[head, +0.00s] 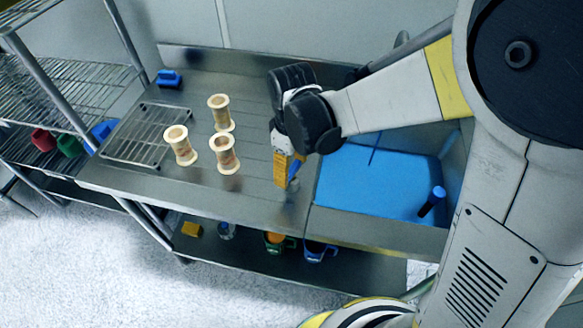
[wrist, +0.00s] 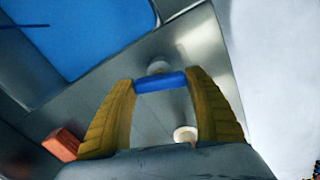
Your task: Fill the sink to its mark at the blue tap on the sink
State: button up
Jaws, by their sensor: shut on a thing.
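The sink (head: 325,206) is at the right of the steel counter, and a flat bright blue surface (head: 365,190) spans its inside. It also shows at the upper left of the wrist view (wrist: 90,35). A thin dark line crosses the blue; I cannot tell if it is the mark. My gripper (head: 289,182) is low at the counter just left of the sink. Its yellow fingers (wrist: 160,92) are shut on a short blue bar (wrist: 161,82), apparently a tap handle. A blue-topped dark cylinder (head: 432,201) stands at the sink's right side.
Several things stand left of my gripper: cream spool-shaped pieces (head: 221,112), a wire rack (head: 140,135) and a blue object (head: 169,78). Mugs (head: 318,251) and a yellow block (head: 192,229) sit on the shelf below. A wire shelving unit (head: 70,85) stands at far left.

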aim_at(292, 169)
jog(key=shift+n, duration=2)
jog(key=o, duration=1.2)
jog(key=shift+c, duration=0.2)
notch_tip(292, 169, up, 12)
jog(key=s+d+r+m+t, duration=0.1)
jog(key=s+d+m+t, duration=0.2)
jog(key=d+m, duration=0.4)
jog(key=s+d+r+m+t, duration=0.1)
jog(key=s+d+m+t, duration=0.3)
jog(key=s+d+m, duration=0.2)
jog(key=d+m, duration=0.2)
jog(key=d, duration=0.2)
jog(key=shift+d, duration=0.2)
